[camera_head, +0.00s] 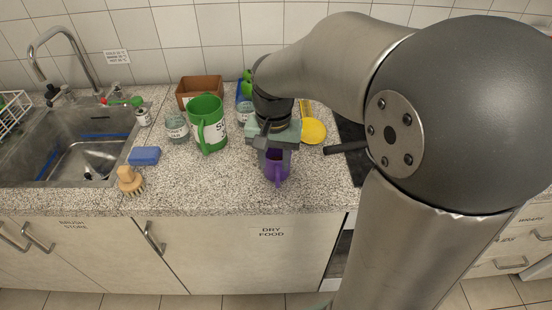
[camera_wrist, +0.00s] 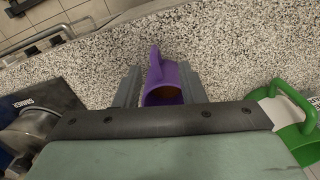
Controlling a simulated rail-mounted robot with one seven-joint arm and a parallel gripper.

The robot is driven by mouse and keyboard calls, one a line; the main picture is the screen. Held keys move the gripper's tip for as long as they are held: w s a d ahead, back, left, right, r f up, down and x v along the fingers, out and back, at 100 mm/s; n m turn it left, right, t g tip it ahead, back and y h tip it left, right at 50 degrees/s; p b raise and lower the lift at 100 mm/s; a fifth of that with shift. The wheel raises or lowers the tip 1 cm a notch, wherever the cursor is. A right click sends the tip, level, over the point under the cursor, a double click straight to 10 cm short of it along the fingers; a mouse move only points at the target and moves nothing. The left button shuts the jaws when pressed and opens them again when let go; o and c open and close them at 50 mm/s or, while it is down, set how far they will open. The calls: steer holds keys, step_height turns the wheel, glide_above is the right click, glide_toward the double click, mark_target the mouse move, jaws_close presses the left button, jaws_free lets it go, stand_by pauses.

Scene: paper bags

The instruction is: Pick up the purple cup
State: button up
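The purple cup (camera_head: 277,168) stands on the speckled counter near its front edge, below my gripper in the head view. In the wrist view the purple cup (camera_wrist: 163,84) lies between the two grey fingers, its handle pointing away from the palm. My gripper (camera_wrist: 158,88) is open, with one finger on each side of the cup. A narrow gap shows by the left finger; I cannot tell whether the right finger touches the cup. In the head view my gripper (camera_head: 276,158) is partly hidden by my own wrist.
A large green mug (camera_head: 207,125) stands left of the cup, with glass jars (camera_head: 176,126) nearby. A blue sponge (camera_head: 145,156) and a wooden brush (camera_head: 130,180) lie further left, by the sink (camera_head: 90,157). A yellow utensil (camera_head: 313,131) lies to the right.

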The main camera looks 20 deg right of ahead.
glide_above(277, 187)
steer(key=f, duration=0.2)
steer(key=w+f, duration=0.1)
steer(key=f, duration=0.1)
steer(key=shift+a, duration=0.15)
steer(key=f, duration=0.5)
steer(key=shift+s+d+f+p, duration=0.1)
steer(key=shift+s+d+p, duration=0.15)
steer(key=shift+p, duration=0.1)
jaws_close()
